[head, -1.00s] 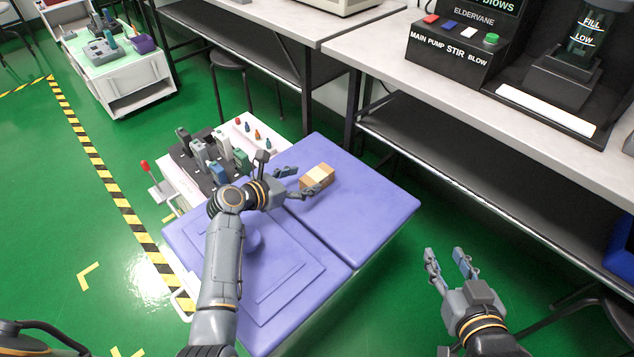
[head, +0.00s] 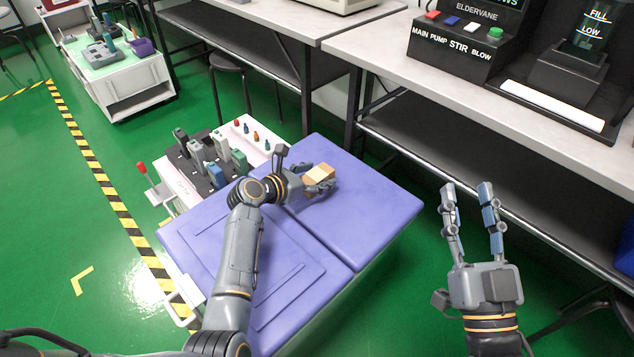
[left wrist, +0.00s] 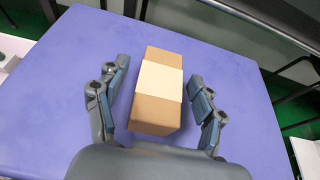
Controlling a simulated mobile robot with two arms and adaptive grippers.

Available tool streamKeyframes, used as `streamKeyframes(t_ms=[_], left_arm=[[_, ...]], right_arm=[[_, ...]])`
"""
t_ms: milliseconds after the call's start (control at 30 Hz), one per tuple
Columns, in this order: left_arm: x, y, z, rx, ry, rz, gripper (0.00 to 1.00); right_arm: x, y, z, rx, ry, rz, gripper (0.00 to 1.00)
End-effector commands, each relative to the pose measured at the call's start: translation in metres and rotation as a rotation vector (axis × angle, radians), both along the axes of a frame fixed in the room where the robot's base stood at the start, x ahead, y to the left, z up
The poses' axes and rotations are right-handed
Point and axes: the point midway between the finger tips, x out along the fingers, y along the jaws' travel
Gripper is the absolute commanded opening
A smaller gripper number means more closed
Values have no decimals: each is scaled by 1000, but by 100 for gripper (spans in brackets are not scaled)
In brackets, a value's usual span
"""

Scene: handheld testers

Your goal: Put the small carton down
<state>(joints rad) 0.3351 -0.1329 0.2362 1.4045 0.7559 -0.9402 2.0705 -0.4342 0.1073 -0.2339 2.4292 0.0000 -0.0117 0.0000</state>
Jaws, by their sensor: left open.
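The small carton (head: 319,174) is brown with a pale band around its middle. It rests on the purple top of the cart (head: 375,204). In the left wrist view the carton (left wrist: 158,85) lies between the two fingers of my left gripper (left wrist: 156,105). The fingers are open, with a gap on each side of the carton. In the head view my left gripper (head: 311,184) reaches in from the left and partly hides the carton. My right gripper (head: 472,215) is open and empty, over the floor to the right of the cart.
Several handheld testers (head: 209,160) stand in a dark rack behind the cart's left part, with small coloured bottles (head: 253,134) beside them. A grey bench (head: 450,100) with a black pump machine (head: 460,40) runs along the back right. The cart's right half around the carton is clear.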

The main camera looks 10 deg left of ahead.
Motion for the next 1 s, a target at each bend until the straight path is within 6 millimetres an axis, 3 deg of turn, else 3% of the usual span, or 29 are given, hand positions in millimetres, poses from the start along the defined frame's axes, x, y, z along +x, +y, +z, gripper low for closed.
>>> streamKeyframes(t_ms=[300, 633, 1000], left_arm=[[1, -1, 0, -1, 1, 0, 67], [1, -1, 0, 0, 0, 0, 1], [2, -1, 3, -1, -2, 1, 0]], right_arm=[[-2, 0, 4, 6, -22, 1, 40], [-2, 0, 4, 6, -21, 1, 40], [0, 1, 2, 2, -4, 1, 40]])
